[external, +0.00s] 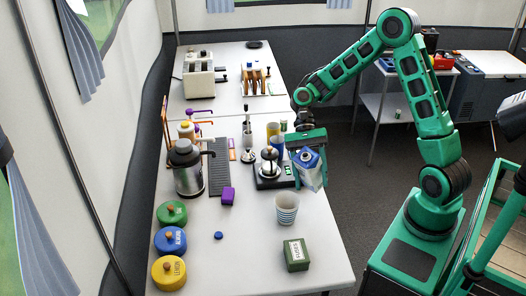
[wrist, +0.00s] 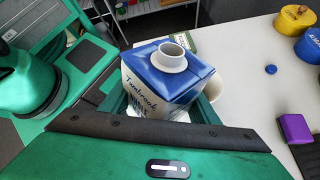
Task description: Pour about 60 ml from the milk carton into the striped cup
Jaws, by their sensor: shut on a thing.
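The milk carton (external: 310,171) is white with a blue top, and my gripper (external: 308,150) is shut on it. In the external view it hangs slightly tilted at the table's right edge. In the wrist view the carton (wrist: 165,80) shows its blue top and an uncapped-looking white spout, with lettering on its side. The striped cup (external: 287,208) stands upright on the table, in front of the carton and a little to its left, apart from it. In the wrist view only part of the cup (wrist: 213,88) shows behind the carton. The cup's inside is too small to read.
A scale with a kettle-like pot (external: 269,165) stands left of the carton. A green box (external: 296,255) is in front of the cup. A small blue cap (external: 218,235) and a purple block (external: 228,195) lie to the left. Colored canisters (external: 170,240) line the left edge.

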